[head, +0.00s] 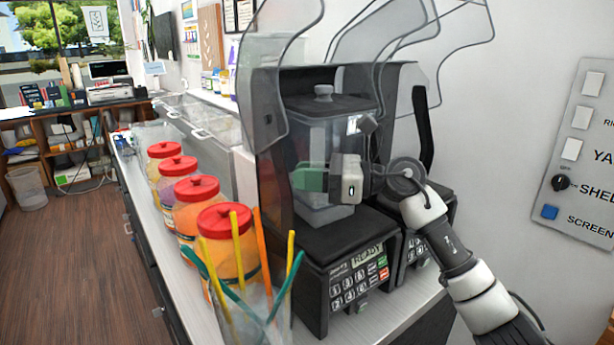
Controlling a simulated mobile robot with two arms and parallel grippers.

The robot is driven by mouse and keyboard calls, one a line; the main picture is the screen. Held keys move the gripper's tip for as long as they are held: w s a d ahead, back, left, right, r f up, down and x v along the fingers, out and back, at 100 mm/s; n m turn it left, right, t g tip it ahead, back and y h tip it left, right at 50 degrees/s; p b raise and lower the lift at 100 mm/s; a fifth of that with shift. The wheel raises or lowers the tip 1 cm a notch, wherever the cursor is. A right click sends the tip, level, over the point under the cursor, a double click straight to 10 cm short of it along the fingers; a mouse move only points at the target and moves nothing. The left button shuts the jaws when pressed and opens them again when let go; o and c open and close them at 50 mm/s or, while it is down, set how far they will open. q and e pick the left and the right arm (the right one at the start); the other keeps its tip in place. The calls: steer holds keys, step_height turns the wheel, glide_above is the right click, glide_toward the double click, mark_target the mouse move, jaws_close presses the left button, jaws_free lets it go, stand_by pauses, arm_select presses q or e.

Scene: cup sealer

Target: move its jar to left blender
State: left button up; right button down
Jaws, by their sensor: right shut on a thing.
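A clear blender jar (322,140) with a dark lid stands upright inside the left blender (345,270), above its dark base. I cannot tell whether the jar rests on the base or hangs just over it. The left blender's display reads READY, and its clear hood is raised. My right gripper (335,180) reaches in from the right and is shut on the jar at its lower middle. Part of the jar is hidden behind the gripper. My left gripper is not in view.
A second blender (425,215) stands close on the right, partly behind my right arm. Several red-lidded jars (198,200) line the counter on the left. A clear container of coloured straws (262,310) stands in front. A switch panel (580,150) is on the right wall.

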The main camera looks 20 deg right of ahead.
steer(key=shift+r, duration=0.1)
steer(key=c, duration=1)
jaws_free()
steer(key=shift+s, duration=0.15)
steer(key=shift+d+f+b, duration=0.3)
steer(key=shift+d+f, duration=0.05)
steer(key=shift+f, duration=0.05)
steer(key=b+v, duration=0.1)
steer(key=v, duration=0.2)
steer(key=b+v, duration=0.1)
steer(key=v, duration=0.2)
steer(key=b+v, duration=0.2)
steer(key=v, duration=0.2)
steer(key=shift+s+r, duration=0.15)
steer(key=shift+r, duration=0.2)
